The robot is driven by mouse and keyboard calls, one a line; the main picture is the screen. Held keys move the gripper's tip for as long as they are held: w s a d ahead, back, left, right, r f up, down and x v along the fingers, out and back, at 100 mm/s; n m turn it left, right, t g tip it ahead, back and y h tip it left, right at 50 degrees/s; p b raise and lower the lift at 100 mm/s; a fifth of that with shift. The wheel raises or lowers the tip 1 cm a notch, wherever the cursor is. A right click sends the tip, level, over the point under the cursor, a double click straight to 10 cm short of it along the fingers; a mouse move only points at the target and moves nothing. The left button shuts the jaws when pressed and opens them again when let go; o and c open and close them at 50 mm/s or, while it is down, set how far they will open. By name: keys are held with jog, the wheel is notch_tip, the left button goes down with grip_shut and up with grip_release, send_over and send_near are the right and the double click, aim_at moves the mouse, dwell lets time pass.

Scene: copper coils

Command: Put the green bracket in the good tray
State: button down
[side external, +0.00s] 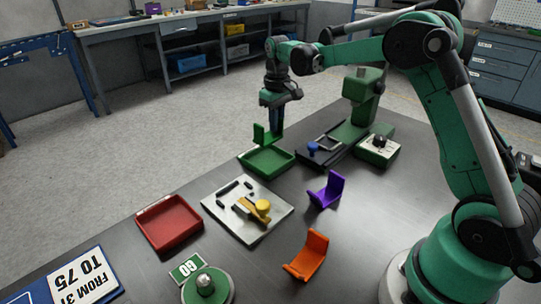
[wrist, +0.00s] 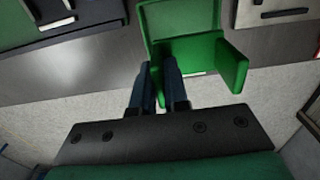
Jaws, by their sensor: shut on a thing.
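The green bracket (side external: 266,135) hangs below my gripper (side external: 278,112), which is shut on it. In the wrist view, the bracket (wrist: 182,20) is between the dark fingers of my gripper (wrist: 160,68). The bracket is over the far part of a green tray (side external: 250,164); I cannot tell whether it touches the tray. The green tray looks otherwise empty. A red tray (side external: 170,226) lies empty at the front left. Labels on the tray rims are too small to read.
A purple bracket (side external: 326,191) and an orange bracket (side external: 307,256) stand on the dark table. A white board (side external: 225,210) with a yellow tool lies between the trays. A green press (side external: 362,100) and a dark fixture (side external: 318,155) stand right of the green tray.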

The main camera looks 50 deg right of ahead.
aim_at(276, 138)
jog(key=shift+f, duration=2.4)
jog(key=shift+f, duration=0.2)
jog(key=shift+f, duration=0.4)
jog(key=c, duration=0.8)
grip_release()
jog(key=shift+r, duration=0.1)
jog(key=shift+r, duration=3.4)
